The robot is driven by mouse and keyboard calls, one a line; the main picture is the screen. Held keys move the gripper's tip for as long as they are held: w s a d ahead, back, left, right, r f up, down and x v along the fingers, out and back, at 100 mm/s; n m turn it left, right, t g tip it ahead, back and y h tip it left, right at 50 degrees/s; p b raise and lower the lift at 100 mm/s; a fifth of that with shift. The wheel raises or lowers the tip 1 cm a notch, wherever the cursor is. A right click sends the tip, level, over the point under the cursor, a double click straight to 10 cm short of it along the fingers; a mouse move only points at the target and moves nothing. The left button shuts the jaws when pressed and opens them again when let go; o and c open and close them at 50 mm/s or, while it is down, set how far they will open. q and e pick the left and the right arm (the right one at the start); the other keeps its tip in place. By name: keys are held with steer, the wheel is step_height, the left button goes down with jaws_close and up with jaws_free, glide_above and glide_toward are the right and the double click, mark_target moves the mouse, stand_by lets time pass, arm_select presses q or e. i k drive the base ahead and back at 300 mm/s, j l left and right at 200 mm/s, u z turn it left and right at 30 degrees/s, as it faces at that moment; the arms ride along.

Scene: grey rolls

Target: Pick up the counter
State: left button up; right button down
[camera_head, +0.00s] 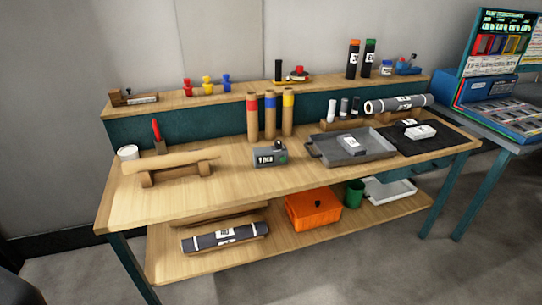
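The counter (268,156) looks like a small grey box with a light number display on its front. It stands upright on the wooden workbench top (225,192), near the middle, just left of a grey metal tray (352,147). Nothing covers its front. Neither of my grippers is in view.
Three capped tubes (269,119) stand behind the counter. A dark mat (450,135) lies at right. The bench front is clear. An orange box (313,210) sits below.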

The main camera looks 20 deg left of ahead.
mark_target(263, 157)
steer(key=j+z, duration=0.2)
steer(key=z, duration=0.2)
steer(key=i+j+z, duration=0.1)
steer(key=z, duration=0.25)
steer(key=j+z, duration=0.35)
steer(key=j, duration=1.6)
steer(key=z, duration=0.05)
